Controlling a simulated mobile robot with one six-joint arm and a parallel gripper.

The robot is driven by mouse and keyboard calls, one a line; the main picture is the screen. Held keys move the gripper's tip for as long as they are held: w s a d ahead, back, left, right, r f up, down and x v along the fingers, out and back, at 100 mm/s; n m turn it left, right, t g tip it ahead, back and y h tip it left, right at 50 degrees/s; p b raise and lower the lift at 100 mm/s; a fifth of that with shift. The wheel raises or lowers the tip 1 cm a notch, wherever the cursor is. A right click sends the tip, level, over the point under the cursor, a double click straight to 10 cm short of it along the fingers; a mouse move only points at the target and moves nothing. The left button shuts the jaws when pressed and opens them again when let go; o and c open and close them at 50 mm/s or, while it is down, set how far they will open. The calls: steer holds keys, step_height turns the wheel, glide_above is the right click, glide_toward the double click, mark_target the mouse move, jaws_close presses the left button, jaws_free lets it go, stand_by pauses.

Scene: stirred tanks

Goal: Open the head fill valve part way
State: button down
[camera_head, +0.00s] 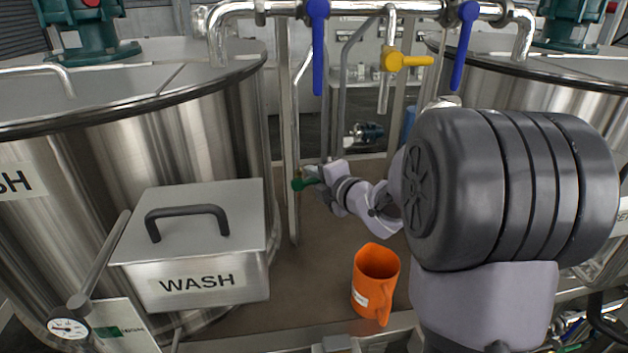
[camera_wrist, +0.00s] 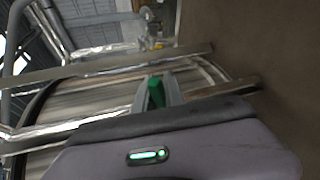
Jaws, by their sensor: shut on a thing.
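A small green valve handle (camera_head: 299,184) sits on a thin upright pipe (camera_head: 291,120) to the right of the left tank. My gripper (camera_head: 313,175) reaches it from the right and is shut on it. In the wrist view the green handle (camera_wrist: 156,92) shows between the two fingers of my gripper (camera_wrist: 158,90). The fingers and wrist partly hide the valve body. No label naming this valve is readable.
A steel WASH box (camera_head: 190,245) with a black handle stands left, before the left tank (camera_head: 130,120). An orange jug (camera_head: 375,282) stands on the brown surface, below my forearm. Blue handles (camera_head: 317,45) hang from the overhead pipe; a yellow handle (camera_head: 407,61) points right.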

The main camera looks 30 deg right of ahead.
steer(key=shift+a+r+n+g+h+b, duration=0.1)
steer(key=shift+r+n+g+h+b, duration=0.25)
steer(key=shift+n, duration=0.3)
steer(key=shift+a+r+n+g+h+b, duration=0.15)
steer(key=shift+r+n+h+b, duration=0.15)
steer(key=shift+n+b, duration=0.25)
steer(key=c, duration=1.4)
jaws_free()
steer(key=shift+w, duration=0.1)
steer(key=shift+r, duration=0.1)
steer(key=p+v, duration=0.5)
steer(key=v, duration=1.2)
steer(key=shift+s+p, duration=0.2)
steer(key=shift+p, duration=0.1)
steer(key=shift+r, duration=0.1)
